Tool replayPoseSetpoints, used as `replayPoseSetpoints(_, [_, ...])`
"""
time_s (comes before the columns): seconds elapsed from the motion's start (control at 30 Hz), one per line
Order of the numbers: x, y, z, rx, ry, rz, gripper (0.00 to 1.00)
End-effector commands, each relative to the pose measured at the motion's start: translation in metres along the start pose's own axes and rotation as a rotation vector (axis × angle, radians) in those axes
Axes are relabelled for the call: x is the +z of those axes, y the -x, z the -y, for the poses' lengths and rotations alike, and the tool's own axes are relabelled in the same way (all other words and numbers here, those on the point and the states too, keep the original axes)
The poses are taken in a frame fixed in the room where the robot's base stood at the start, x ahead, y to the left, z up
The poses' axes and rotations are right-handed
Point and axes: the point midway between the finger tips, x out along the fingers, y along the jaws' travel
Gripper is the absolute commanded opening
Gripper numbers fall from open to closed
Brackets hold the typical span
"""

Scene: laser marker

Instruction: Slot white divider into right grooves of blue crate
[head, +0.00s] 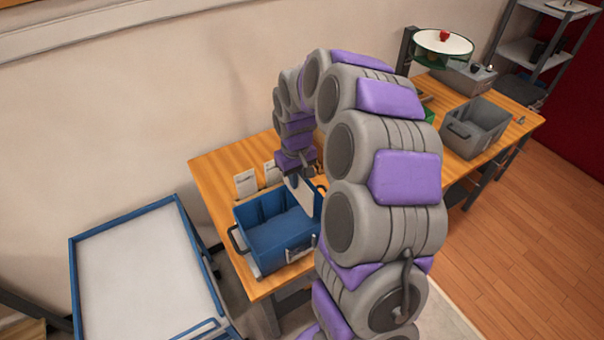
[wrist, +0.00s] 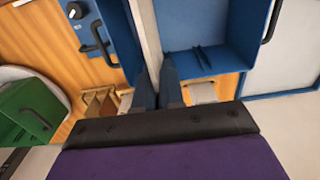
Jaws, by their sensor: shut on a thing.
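The blue crate (head: 270,240) stands on the near end of the wooden workbench, with its open top up. My gripper (head: 297,180) is over its right part, at the back side. In the wrist view the gripper's fingers (wrist: 157,78) are shut on the white divider (wrist: 149,28), which shows nearly edge-on between them. The divider also shows in the head view (head: 302,196) below the gripper. In the wrist view the crate (wrist: 205,30) lies on both sides of the divider, with the larger space to the right. The divider's lower edge is hidden, so I cannot tell whether it sits in the grooves.
White cards (head: 246,182) stand behind the crate. A white-topped, blue-edged table (head: 145,270) is at the left. A grey bin (head: 476,128) and a round turntable (head: 443,42) are farther right. A green bin (wrist: 28,115) shows in the wrist view. My arm hides the middle bench.

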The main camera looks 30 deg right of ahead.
Motion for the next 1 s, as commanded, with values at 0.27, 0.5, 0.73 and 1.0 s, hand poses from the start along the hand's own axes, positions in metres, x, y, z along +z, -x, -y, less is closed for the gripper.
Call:
replayPoseSetpoints(0.27, [0.001, -0.018, -0.009, -0.009, 0.002, 0.002, 0.0])
replayPoseSetpoints(0.5, [0.002, -0.031, -0.014, -0.015, 0.0, 0.003, 0.0])
replayPoseSetpoints(0.73, [0.001, -0.042, -0.003, -0.004, 0.002, 0.002, 0.0])
replayPoseSetpoints(1.0, [0.001, -0.056, -0.006, -0.006, 0.001, 0.001, 0.0])
